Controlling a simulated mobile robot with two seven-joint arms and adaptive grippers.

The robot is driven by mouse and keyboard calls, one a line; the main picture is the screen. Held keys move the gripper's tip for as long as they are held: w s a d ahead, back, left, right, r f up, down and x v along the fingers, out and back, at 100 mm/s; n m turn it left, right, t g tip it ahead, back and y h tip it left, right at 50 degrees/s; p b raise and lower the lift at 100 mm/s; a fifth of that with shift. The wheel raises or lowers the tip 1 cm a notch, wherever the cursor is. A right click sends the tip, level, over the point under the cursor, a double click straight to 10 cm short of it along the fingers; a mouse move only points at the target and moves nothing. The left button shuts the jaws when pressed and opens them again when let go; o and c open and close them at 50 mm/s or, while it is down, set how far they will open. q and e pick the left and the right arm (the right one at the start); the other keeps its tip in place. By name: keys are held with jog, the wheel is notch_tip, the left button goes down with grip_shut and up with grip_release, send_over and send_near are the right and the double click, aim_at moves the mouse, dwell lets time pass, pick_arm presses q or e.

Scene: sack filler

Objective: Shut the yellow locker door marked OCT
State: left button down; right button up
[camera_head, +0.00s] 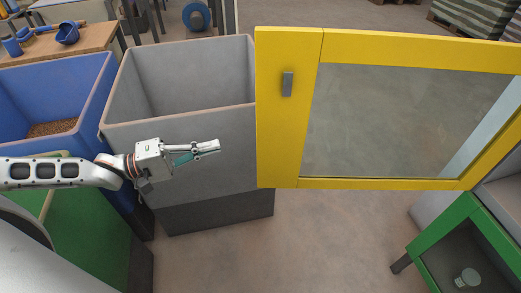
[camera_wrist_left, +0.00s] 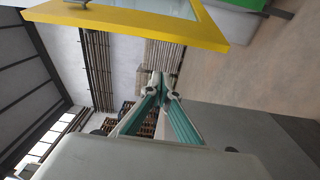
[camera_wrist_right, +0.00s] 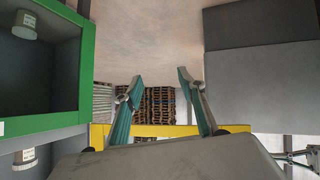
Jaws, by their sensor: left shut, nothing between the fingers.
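The yellow locker door (camera_head: 285,120) with a glass pane and a grey handle (camera_head: 287,84) stands swung open in the head view; its hinge side is toward the right edge. No OCT marking is readable. My left gripper (camera_head: 218,146) is shut and empty, left of the door's free edge and apart from it. In the left wrist view its fingertips (camera_wrist_left: 165,86) meet, with the yellow door (camera_wrist_left: 150,35) above them. My right gripper (camera_wrist_right: 161,78) shows only in its wrist view, open and empty; part of a yellow frame (camera_wrist_right: 155,130) lies beyond and below its fingers.
A green-framed locker (camera_head: 430,245) holding a pale jar (camera_head: 467,277) stands at lower right. Grey (camera_head: 190,130) and blue (camera_head: 95,100) bins stand at left, the blue one holding grain. Floor (camera_head: 330,235) below the door is clear. Pallets with sacks (camera_head: 478,18) are at the back right.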

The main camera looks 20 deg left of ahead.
pick_arm(q)
notch_tip(320, 180, down, 5)
jog(key=w+b, duration=0.1)
jog(key=w+d, duration=0.2)
jog(key=d, duration=0.7)
jog(key=shift+r+n, duration=0.3)
jog(key=shift+r, duration=0.05)
jog(key=shift+w+d, duration=0.1)
